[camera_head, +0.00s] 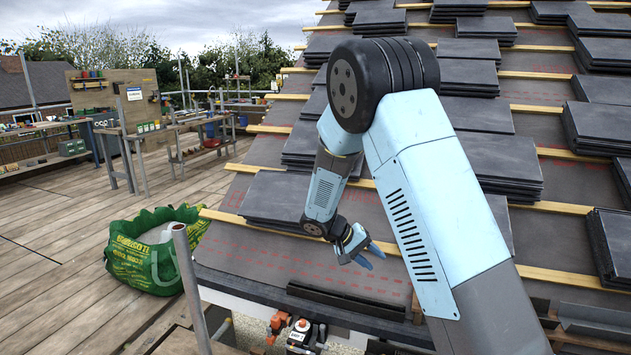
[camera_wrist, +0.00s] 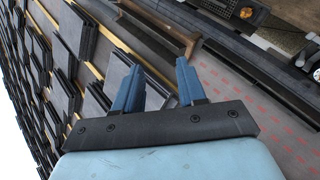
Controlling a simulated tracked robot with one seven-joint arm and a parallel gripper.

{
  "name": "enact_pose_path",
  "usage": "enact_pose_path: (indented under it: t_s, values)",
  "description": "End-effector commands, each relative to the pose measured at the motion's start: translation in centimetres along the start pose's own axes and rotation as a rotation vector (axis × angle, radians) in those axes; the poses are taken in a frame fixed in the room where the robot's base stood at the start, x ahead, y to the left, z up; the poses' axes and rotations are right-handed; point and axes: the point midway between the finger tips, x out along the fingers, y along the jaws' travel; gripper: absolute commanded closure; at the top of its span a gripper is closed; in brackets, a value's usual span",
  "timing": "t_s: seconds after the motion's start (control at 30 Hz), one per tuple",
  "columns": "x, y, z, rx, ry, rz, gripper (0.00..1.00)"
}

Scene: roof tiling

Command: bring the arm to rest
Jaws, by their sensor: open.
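My arm reaches over the roof slope in the head view, bent at the elbow. My gripper (camera_head: 369,254) hangs above the lower part of the roof, over bare grey underlay with red print. In the wrist view my gripper (camera_wrist: 158,84) shows its two blue fingers apart, with nothing between them. It appears clear of the slates and battens. The part of the roof behind my arm is hidden.
Stacks of dark slates (camera_head: 278,196) lie on wooden battens (camera_head: 560,207) across the roof. A dark strip (camera_head: 345,300) lies along the eave. A green bag (camera_head: 146,262) stands on the plank deck (camera_head: 60,240), with workbenches (camera_head: 135,130) behind. Open deck lies left.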

Motion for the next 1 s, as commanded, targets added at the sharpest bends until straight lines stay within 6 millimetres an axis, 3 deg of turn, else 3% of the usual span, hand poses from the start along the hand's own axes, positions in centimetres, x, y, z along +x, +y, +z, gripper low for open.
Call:
enact_pose_path:
  t_s: [0.1,0.5,1.0]
  values:
    - [-1.2,3.1,1.4,0.024,-0.019,-0.073,0.60]
    - [-4.7,11.6,7.4,0.080,-0.037,-0.304,0.60]
    - [-8.7,19.3,16.6,0.148,0.051,-0.557,0.60]
